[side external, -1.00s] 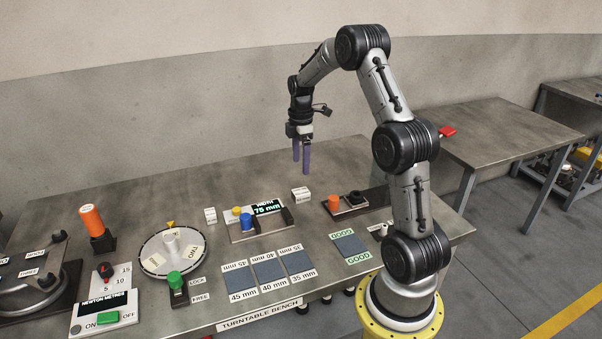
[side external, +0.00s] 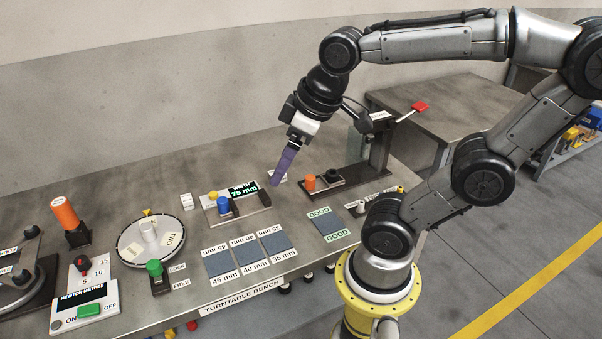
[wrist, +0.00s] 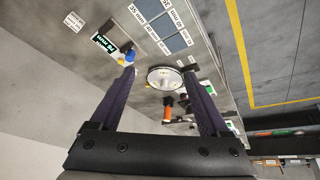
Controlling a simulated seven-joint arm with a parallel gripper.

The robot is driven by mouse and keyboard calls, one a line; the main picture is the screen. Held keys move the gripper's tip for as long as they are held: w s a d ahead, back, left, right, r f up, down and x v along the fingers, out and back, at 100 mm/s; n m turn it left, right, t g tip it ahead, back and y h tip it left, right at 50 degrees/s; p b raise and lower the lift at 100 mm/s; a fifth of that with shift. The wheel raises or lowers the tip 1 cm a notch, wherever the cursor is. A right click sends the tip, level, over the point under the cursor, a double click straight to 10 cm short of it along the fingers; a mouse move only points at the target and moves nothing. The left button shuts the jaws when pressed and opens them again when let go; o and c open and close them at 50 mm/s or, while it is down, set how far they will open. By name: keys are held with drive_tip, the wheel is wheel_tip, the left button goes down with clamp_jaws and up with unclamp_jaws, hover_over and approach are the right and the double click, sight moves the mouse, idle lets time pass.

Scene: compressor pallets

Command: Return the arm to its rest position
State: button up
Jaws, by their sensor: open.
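My gripper (side external: 276,182) hangs tilted above the back of the turntable bench (side external: 130,185), its purple fingers pointing down and left. In the side view they overlap beside the width gauge (side external: 238,205), and the height of the tips over the bench is hard to tell. In the wrist view my gripper (wrist: 159,73) has its two fingers well apart with nothing held between them. My arm is bent, with its upper links reaching out to the right of the picture and back to the wrist.
The bench carries a round turntable (side external: 152,238), an orange-handled tool (side external: 66,214), a green-knobbed lock lever (side external: 155,269), grey size pads (side external: 248,254) and a GOOD pad (side external: 327,225). A second table (side external: 450,125) stands at the right.

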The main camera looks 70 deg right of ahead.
drive_tip(key=shift+m+t, duration=0.3)
drive_tip(key=shift+m, duration=0.3)
drive_tip(key=s, duration=0.1)
drive_tip(key=s+a+f, duration=0.1)
drive_tip(key=s, duration=0.1)
drive_tip(key=shift+s+a+f, duration=0.15)
drive_tip(key=shift+s+a, duration=0.15)
drive_tip(key=shift+a, duration=0.1)
idle(0.4)
